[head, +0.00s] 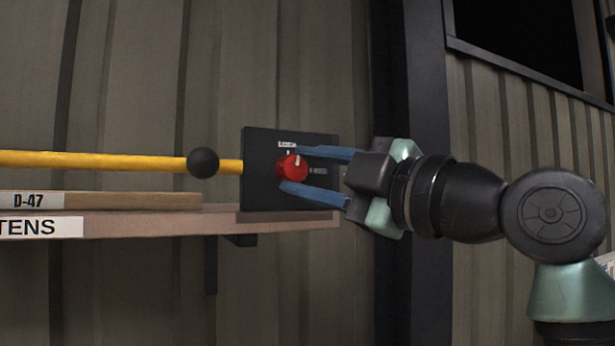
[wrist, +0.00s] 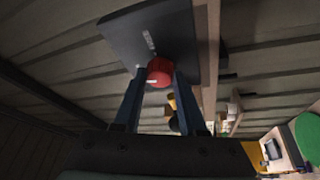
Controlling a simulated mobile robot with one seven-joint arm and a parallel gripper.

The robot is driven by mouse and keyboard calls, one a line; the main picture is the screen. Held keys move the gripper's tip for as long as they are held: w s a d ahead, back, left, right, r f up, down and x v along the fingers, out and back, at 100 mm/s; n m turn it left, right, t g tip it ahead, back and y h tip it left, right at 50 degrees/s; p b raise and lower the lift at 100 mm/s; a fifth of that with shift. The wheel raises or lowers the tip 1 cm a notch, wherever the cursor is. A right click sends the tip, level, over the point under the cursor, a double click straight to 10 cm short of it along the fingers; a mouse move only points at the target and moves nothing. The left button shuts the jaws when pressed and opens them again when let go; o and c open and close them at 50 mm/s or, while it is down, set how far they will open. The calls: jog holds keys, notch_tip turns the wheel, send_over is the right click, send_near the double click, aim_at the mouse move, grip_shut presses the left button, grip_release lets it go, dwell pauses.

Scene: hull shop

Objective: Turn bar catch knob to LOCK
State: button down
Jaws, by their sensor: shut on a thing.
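The bar catch knob (head: 293,166) is a round red knob with a white pointer mark, on a dark plate (head: 259,180). White lettering shows above it and to its right; the text is too small to read surely. In the head view the pointer looks turned toward the upper part of the knob. My gripper (head: 289,169) comes from the right, with one blue finger above the knob and one below, shut on it. The wrist view shows the knob (wrist: 160,72) between the two fingertips. A yellow bar (head: 110,161) with a black ball (head: 203,163) runs to the plate from the left.
A wooden shelf (head: 160,221) with labels "D-47" and "TENS" lies below the bar and plate. A dark upright post (head: 424,280) stands behind my arm. Ribbed wall panels fill the background. The wrist view shows small boxes (wrist: 231,112) farther along the shelf.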

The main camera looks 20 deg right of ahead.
jog(key=shift+r+n+g, duration=0.2)
jog(key=shift+n+g, duration=0.2)
jog(key=shift+n, duration=0.8)
jog(key=shift+c, duration=2.3)
grip_release()
jog(key=shift+f, duration=0.1)
